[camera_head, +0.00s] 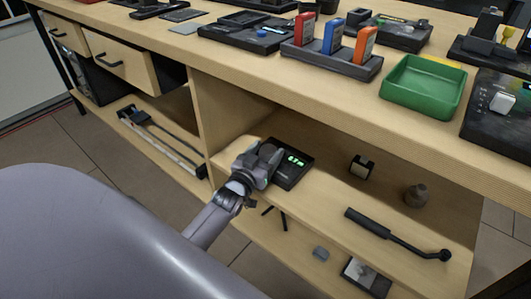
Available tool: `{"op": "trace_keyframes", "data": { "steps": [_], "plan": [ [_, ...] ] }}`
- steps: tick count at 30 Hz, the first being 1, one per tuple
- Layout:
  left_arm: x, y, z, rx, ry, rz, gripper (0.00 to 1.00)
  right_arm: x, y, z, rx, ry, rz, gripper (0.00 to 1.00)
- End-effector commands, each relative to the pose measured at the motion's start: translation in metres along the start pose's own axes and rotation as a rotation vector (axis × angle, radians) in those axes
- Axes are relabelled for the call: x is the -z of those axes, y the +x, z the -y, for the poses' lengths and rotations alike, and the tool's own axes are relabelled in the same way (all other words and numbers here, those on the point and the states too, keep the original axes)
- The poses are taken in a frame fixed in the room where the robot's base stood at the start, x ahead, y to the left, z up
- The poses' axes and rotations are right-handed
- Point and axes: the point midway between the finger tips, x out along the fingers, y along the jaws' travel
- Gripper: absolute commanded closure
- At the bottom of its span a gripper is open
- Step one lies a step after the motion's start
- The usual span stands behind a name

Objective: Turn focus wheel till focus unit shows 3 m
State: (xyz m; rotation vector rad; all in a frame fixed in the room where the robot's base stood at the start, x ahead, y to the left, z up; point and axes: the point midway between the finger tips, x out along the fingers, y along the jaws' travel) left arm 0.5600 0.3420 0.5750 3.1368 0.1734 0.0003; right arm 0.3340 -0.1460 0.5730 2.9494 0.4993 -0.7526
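The focus unit (292,171) is a dark, flat box on the upper shelf under the bench. Its display shows green characters, too small to read for sure. My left gripper (266,158) is at the unit's left part, with its fingers over or against that side. The focus wheel does not show clearly; the gripper seems to cover it. I cannot tell whether the fingers are shut on the wheel or apart. My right gripper is not in view.
The bench top (300,92) runs above the shelf, with a green tray (424,88) and a dark rack of red, blue and orange items (333,37). On the shelf lie a small dark block (361,168), a grey round object (416,195) and a black handle (395,234).

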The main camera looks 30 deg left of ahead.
Motion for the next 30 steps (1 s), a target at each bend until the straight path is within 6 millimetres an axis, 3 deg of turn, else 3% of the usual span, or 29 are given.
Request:
{"op": "trace_keyframes", "data": {
  "steps": [1,3,4,26,27,29,30],
  "plan": [
    [-0.0001,-0.0002,0.0001,0.0,0.0,0.0,0.52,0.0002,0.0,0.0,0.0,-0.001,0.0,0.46],
    [-0.0002,-0.0003,0.0001,0.0,0.0,0.0,0.75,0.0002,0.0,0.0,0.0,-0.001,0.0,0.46],
    [-0.0002,-0.0003,0.0001,0.0,0.0,0.0,0.79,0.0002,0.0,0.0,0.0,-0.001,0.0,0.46],
    [-0.0005,-0.0004,0.001,-0.074,0.0,0.001,0.78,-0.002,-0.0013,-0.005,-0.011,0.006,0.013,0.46],
    [-0.0005,-0.0004,0.001,-0.074,0.0,0.001,0.41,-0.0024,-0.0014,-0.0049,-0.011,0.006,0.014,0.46],
    [-0.0005,-0.0004,0.001,-0.074,0.0,0.001,0.23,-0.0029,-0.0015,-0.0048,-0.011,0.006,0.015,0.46],
    [-0.0005,-0.0004,0.001,-0.073,0.0,0.001,0.23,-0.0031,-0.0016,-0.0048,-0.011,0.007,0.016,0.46]
  ]
}}
